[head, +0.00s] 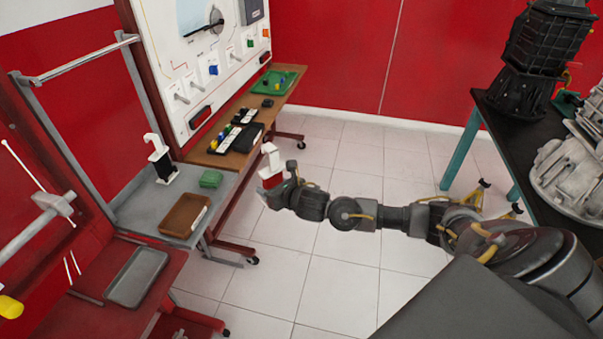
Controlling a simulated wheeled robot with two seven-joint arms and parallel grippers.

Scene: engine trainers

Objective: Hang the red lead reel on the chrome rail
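The red lead reel (270,181) has a white hook-like top and is held upright in the air, clear of the bench. My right gripper (277,191) is shut on it; the fingertips are small and partly hidden by the reel. The chrome rail (85,60) runs between two grey uprights at the upper left, above the grey shelf. The reel is to the right of the rail and apart from it. No reel hangs on the rail. My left gripper is not in view.
A black reel with a white hook (162,163) stands on the grey shelf (150,212), near a green box (211,178) and a brown tray (185,215). A trainer panel (205,60) rises behind a wooden bench. A black table (500,125) with engine parts stands right.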

